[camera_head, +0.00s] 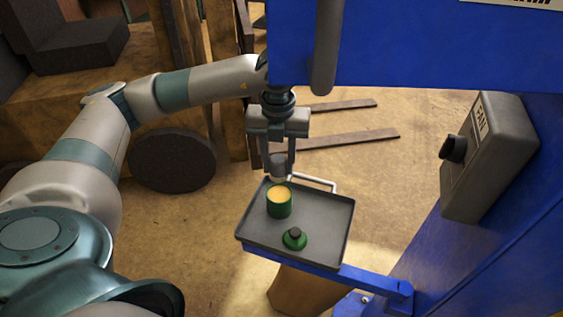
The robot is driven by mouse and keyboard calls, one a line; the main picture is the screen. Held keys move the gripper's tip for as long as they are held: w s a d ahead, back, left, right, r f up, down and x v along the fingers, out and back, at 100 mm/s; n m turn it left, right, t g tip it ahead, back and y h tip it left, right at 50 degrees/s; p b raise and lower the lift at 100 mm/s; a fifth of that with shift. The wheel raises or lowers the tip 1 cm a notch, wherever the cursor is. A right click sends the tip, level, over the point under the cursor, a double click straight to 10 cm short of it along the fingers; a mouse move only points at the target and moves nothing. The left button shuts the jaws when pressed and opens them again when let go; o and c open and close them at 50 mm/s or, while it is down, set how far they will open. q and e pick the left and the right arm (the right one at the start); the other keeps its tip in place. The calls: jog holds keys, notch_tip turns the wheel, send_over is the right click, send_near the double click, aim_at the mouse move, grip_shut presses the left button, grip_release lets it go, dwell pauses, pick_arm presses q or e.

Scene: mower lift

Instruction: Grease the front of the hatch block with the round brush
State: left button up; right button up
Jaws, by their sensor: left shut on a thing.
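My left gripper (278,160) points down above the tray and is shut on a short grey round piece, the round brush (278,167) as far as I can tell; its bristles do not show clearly. The brush is over the back rim of an open green pot (279,208) with yellow-orange grease in it; I cannot tell whether it touches the pot. A green lid (295,241) with a dark knob lies in front of the pot. Both are on a grey tray (325,213). I cannot make out which part is the hatch block. My right gripper is not in view.
A big blue body (430,50) with a grey vertical bar (326,45) overhangs the top. A grey box (490,160) with a black knob is on the blue slope at right. A blue bracket (335,268) runs under the tray. Dark flat bars (340,140) lie behind the gripper.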

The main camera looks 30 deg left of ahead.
aim_at(279, 177)
pick_arm(q)
jog(key=shift+d+f, duration=0.15)
jog(key=shift+f, duration=0.15)
jog(key=shift+f+b, duration=0.55)
jog(key=shift+f, duration=0.4)
jog(key=shift+f+b, duration=0.5)
jog(key=shift+f, duration=1.25)
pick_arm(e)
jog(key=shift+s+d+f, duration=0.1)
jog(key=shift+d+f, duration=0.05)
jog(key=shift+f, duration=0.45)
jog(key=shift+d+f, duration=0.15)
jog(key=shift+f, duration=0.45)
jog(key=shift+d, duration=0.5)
pick_arm(q)
jog(key=shift+f+b, duration=0.25)
jog(key=shift+b, duration=0.15)
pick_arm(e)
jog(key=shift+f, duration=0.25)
pick_arm(q)
jog(key=shift+f, duration=0.2)
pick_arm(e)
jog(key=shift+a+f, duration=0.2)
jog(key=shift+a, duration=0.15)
pick_arm(q)
jog(key=shift+b, duration=0.3)
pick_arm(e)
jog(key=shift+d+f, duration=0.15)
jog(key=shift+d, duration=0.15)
